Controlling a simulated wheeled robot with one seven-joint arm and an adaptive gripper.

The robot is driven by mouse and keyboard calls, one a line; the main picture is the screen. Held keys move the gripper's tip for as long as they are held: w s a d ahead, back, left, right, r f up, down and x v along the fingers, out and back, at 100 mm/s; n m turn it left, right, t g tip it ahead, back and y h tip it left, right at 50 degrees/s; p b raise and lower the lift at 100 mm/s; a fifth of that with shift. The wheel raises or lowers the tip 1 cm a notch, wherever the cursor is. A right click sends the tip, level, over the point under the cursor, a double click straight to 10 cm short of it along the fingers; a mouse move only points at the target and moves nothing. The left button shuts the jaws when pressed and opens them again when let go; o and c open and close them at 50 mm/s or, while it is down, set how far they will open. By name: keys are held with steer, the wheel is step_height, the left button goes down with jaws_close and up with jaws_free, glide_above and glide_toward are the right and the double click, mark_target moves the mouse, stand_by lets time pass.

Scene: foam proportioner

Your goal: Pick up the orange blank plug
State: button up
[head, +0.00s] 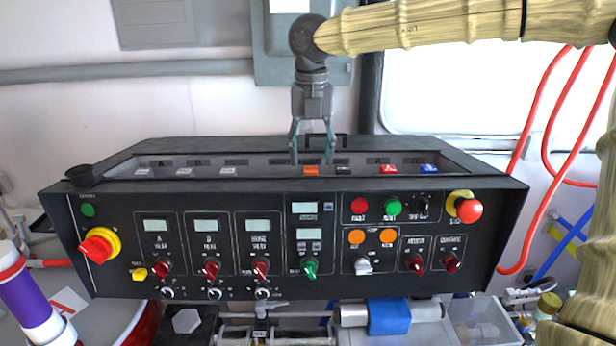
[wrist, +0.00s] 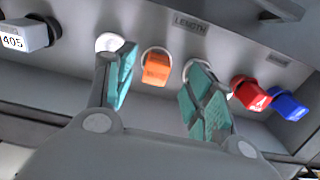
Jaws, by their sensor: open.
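The orange blank plug (head: 311,170) sits in the recessed tray on top of the black console, in the row of plugs. In the wrist view the orange plug (wrist: 156,68) sits in a round seat between my two teal-padded fingers. My gripper (head: 312,157) is open and points down over that part of the tray. In the wrist view my gripper (wrist: 160,85) has one finger on each side of the orange plug, with visible gaps. I cannot tell how far above the plug the fingertips are.
A red plug (wrist: 250,93) and a blue plug (wrist: 289,105) sit right of the orange one. The tray (head: 270,161) has raised walls. Red hoses (head: 540,115) hang at the right.

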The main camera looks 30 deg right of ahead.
mark_target(311, 169)
steer(key=shift+s+a+f+p, duration=0.25)
steer(key=shift+s+f+p, duration=0.5)
steer(key=shift+f+p, duration=0.15)
steer(key=shift+w+a+f, duration=0.1)
steer(key=shift+w+f, duration=0.1)
steer(key=shift+f, duration=0.4)
steer(key=shift+w+f, duration=0.15)
steer(key=shift+f, duration=0.45)
steer(key=shift+w+f, duration=0.1)
steer(key=shift+f, duration=0.15)
steer(key=shift+s, duration=0.25)
steer(key=shift+c, duration=0.2)
steer(key=shift+w, duration=0.1)
steer(key=c, duration=1.1)
steer(key=shift+r, duration=0.1)
